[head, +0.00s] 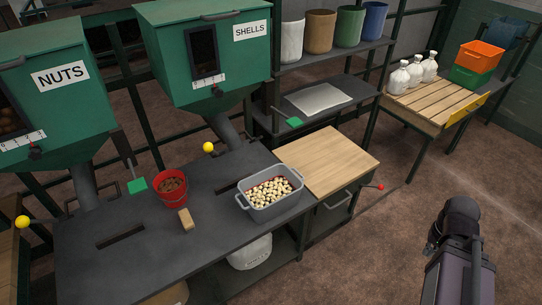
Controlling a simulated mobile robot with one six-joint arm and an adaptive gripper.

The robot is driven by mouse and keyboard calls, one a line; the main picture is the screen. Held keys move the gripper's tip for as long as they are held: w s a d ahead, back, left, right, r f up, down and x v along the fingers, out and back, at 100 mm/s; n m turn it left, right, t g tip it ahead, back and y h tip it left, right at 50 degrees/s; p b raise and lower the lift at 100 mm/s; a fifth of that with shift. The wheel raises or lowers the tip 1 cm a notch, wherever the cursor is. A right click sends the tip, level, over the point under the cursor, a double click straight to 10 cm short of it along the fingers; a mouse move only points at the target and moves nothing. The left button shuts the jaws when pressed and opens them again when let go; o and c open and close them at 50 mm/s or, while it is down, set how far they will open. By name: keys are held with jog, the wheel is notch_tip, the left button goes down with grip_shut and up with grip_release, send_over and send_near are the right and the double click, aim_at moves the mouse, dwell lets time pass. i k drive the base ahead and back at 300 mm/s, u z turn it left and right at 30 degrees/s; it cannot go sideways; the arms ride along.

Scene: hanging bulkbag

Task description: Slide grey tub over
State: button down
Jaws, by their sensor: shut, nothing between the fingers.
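The grey tub (282,204) stands on the dark bench top (215,228), near its right end. It is filled with pale, cream-coloured pieces with some red showing among them. Its right side is close to the wooden-topped cabinet (330,160); I cannot tell whether they touch. A dark part of my own body shows at the lower right, well apart from the tub. I cannot make out my gripper's fingers in the head view.
A red bucket (172,190) with brown contents and a tan block (186,220) are left of the tub. Slots cut the bench top. Green NUTS (70,98) and SHELLS (225,75) hoppers stand behind. A red-knobbed lever (380,187) projects from the cabinet, whose top is clear.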

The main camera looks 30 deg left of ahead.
aim_at(266, 194)
jog(key=u, duration=0.5)
jog(key=i, duration=0.9)
jog(key=u, duration=0.45)
